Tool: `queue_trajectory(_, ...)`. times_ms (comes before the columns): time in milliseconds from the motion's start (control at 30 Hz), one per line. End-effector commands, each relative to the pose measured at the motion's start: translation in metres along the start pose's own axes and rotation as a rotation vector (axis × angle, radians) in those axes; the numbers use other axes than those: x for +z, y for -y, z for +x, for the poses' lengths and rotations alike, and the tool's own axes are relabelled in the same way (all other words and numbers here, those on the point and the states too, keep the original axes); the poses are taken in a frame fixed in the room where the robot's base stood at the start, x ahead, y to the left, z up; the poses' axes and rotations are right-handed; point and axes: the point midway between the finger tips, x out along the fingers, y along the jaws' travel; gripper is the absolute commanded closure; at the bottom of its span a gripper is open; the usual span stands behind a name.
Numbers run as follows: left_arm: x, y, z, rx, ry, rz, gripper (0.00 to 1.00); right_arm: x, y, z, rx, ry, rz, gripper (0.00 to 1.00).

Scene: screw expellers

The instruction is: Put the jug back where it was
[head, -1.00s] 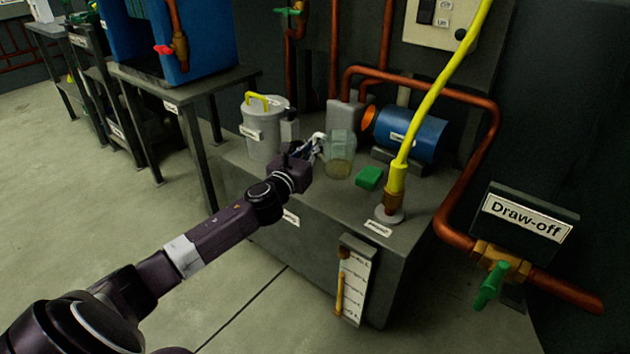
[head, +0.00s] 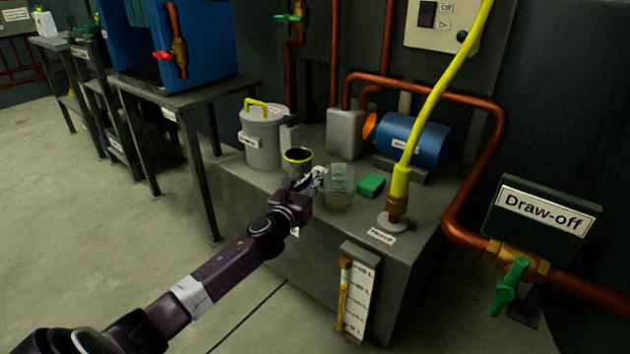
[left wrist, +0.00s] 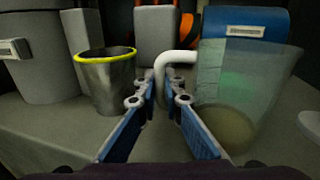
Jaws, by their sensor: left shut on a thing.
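The jug (head: 338,190) is a clear, pale green vessel with a little yellowish liquid at the bottom and a white handle. It is upright near the front edge of the grey bench, left of the green block. I cannot tell whether its base touches the bench. My left gripper (head: 316,179) is at its left side, shut on the handle. In the left wrist view the jug (left wrist: 245,90) fills the right side, and its white handle runs down between the fingers of my left gripper (left wrist: 162,97). My right gripper is not in view.
On the grey bench (head: 262,194), a metal cup with a yellow rim (head: 298,160) stands left of the jug. A lidded grey can (head: 262,140), blue motor (head: 414,142), green block (head: 371,185) and yellow hose (head: 404,180) are around it. Copper pipes run behind.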

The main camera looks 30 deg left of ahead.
Motion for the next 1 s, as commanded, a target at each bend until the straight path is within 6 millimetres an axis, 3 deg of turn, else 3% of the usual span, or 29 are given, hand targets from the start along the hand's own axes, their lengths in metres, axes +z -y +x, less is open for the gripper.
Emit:
queue_trajectory(200,-0.002,0.000,0.000,0.000,0.000,-0.001,1.00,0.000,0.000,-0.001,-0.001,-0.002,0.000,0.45)
queue_trajectory(233,-0.003,0.000,0.000,0.000,-0.001,-0.001,0.91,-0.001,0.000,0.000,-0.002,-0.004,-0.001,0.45)
queue_trajectory(400,-0.002,0.000,0.000,0.000,-0.001,-0.001,0.75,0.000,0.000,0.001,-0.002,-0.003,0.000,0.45)
queue_trajectory(767,0.001,0.000,-0.002,0.000,-0.001,0.000,0.75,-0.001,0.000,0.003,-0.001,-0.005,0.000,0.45)
queue_trajectory(1000,0.001,0.001,-0.030,-0.001,-0.005,0.000,0.75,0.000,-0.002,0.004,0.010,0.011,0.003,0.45)
